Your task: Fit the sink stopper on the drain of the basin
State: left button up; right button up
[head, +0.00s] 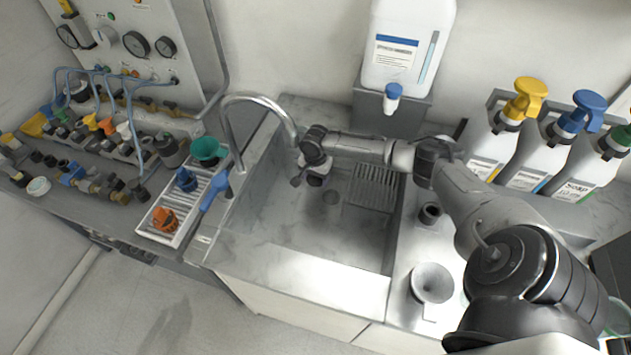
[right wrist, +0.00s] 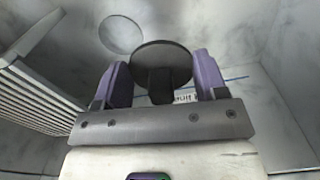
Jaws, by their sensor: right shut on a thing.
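The stopper (right wrist: 160,62) is a black disc with a short dark stem. In the head view my right gripper (head: 313,178) is inside the basin (head: 285,225), left of and above the drain (head: 331,197). The stopper is too small to make out clearly there. My left gripper is out of view.
A ribbed rack (head: 374,188) stands in the basin's right side. A curved faucet (head: 258,99) rises at the left. A white tray (head: 170,238) with coloured parts lies left of the basin. Soap bottles (head: 515,145) and a jug (head: 405,45) stand behind.

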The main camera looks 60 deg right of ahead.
jog(key=r+p, duration=0.1)
jog(key=s+r+m+p, duration=0.1)
jog(key=r, duration=0.1)
jog(key=shift+p, duration=0.35)
jog(key=s+f+m+p, duration=0.1)
jog(key=s+m, duration=0.1)
jog(key=s+f+m+p, duration=0.2)
jog(key=m, duration=0.1)
jog(key=shift+s+d+f, duration=0.15)
jog(key=shift+s, duration=0.05)
notch_tip(320, 180, down, 2)
jog(key=shift+b, duration=1.2)
jog(key=shift+f+b, duration=0.35)
jog(key=shift+b, duration=0.3)
jog(key=shift+f+p, duration=0.1)
jog(key=shift+p, duration=0.5)
